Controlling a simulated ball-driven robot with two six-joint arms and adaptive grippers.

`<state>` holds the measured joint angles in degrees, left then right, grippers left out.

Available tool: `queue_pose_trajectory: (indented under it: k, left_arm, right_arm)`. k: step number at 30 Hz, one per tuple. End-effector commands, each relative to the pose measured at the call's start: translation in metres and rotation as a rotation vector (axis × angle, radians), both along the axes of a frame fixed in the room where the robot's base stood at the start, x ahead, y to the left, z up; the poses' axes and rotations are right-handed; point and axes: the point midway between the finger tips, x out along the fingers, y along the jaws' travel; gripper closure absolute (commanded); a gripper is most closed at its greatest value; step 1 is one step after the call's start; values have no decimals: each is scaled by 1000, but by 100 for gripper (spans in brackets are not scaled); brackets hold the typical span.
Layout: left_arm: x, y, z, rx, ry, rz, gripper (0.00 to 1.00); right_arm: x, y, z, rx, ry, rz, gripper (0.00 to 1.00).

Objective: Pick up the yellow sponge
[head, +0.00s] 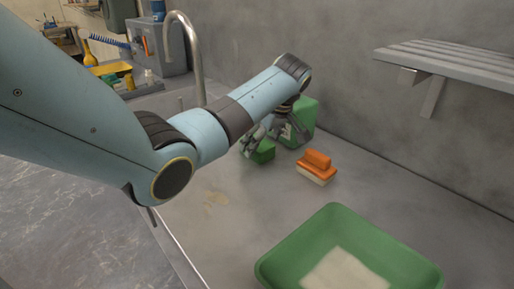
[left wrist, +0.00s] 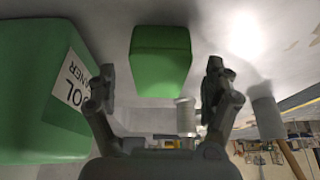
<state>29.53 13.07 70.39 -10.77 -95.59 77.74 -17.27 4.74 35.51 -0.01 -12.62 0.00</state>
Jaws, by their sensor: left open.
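I cannot make out a clearly yellow sponge in either view. A small green block (head: 262,152) lies on the grey worktop by my left gripper (head: 274,130); it also shows as a green block (left wrist: 160,55) in the left wrist view. My left gripper (left wrist: 160,80) is open, with a finger on each side of that block in the picture. Nothing is held, and I cannot tell whether the fingers touch the block. The gripper and forearm partly cover things in the head view. My right gripper is out of view.
A green container (head: 303,118) with a white label (left wrist: 68,95) stands close beside the gripper. An orange brush (head: 317,160) with pale bristles lies to the right. A green tub (head: 285,262) with something pale inside is in front. A tap (head: 197,60) and wall shelf (head: 450,62) stand near.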

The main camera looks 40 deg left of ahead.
Motion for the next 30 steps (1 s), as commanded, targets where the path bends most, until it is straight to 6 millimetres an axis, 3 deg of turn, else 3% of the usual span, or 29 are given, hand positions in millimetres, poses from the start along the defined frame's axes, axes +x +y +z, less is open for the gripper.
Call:
queue_pose_trajectory:
  k: [4,12,21,30]
  left_arm:
    - [0,6,-17,-1,0,-1,15]
    - [1,7,-19,-1,0,-1,17]
    - [1,7,-18,-1,0,-2,55]
    - [1,6,-18,-1,0,-2,56]
  right_arm:
    - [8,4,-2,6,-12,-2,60]
    - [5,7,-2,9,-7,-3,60]
    - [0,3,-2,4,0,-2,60]
    - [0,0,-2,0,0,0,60]
